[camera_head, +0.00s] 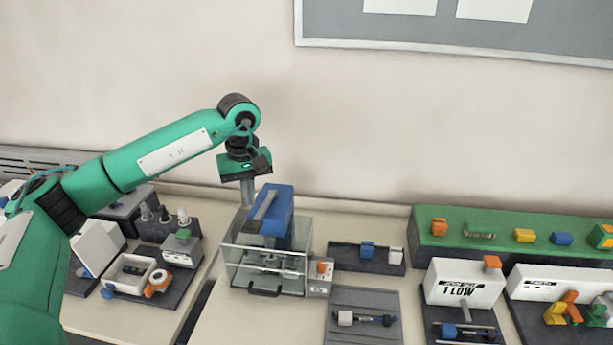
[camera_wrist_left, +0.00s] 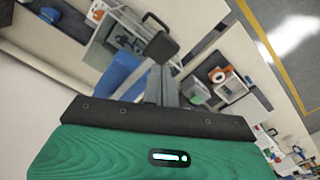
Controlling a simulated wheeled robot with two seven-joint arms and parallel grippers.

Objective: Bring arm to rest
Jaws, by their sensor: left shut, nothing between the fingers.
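My left arm comes in from the left, and its gripper (camera_head: 247,192) points down behind and beside the blue-topped press (camera_head: 275,210). In the left wrist view my gripper fingers (camera_wrist_left: 161,62) are together with nothing between them. The blue part of the press (camera_wrist_left: 118,75) shows just left of the fingers there. The press stands inside a clear box (camera_head: 238,268) with a dark front handle. I cannot tell whether the fingers touch the press or box. My right gripper is not in view.
A small control box with an orange button (camera_head: 320,278) stands right of the clear box. A dark tray (camera_head: 345,262) and grey mat (camera_head: 365,300) are beside it. A green rack (camera_head: 470,255) and white stations (camera_head: 465,283) are at right. Free air lies above the bench.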

